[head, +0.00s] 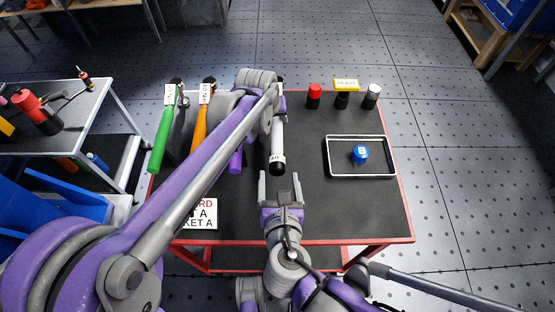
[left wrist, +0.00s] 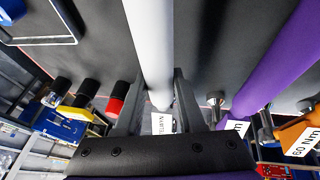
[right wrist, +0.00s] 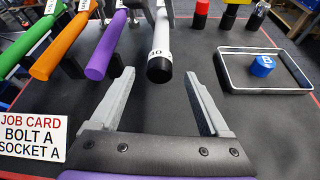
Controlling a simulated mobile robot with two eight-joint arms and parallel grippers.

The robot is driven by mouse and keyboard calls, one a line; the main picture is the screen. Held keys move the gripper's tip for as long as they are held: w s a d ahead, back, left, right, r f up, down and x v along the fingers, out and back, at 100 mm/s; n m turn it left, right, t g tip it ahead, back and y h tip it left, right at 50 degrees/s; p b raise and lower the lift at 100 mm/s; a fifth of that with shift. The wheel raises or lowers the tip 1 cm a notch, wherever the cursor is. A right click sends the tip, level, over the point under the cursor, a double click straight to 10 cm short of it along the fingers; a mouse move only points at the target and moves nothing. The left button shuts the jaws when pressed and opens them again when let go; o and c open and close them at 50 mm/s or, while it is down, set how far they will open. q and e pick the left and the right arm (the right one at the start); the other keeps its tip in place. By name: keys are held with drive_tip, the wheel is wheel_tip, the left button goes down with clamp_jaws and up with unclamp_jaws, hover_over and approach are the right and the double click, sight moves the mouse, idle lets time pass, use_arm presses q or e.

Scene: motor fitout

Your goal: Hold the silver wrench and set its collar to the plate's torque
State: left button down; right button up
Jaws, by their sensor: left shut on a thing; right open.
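The silver wrench (head: 277,140) stretches toward me over the table, with a black collar end (head: 277,168) and a small printed band. The band also shows in the right wrist view (right wrist: 159,52), but I cannot read it surely. My left gripper (left wrist: 157,85) is shut around the wrench's pale shaft (left wrist: 150,40); in the head view my left arm hides most of this grip. My right gripper (right wrist: 152,95) is open and empty, just short of the collar end and apart from it. The job card (right wrist: 30,138) reads bolt A, socket A.
Green (head: 161,140), orange (head: 199,130) and purple (right wrist: 108,48) handled wrenches lie to the left; the orange one's tag reads 60 Nm. Red (head: 314,97), yellow-topped and white-topped cylinders stand at the back right. A tray (head: 328,160) holds a blue piece (head: 361,153). The table's front right is clear.

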sight(278, 162)
drive_tip(key=x, duration=0.7)
drive_tip(key=shift+w+d+f, duration=0.1)
drive_tip(key=shift+w+f, duration=0.05)
drive_tip(key=shift+w, duration=0.15)
clamp_jaws()
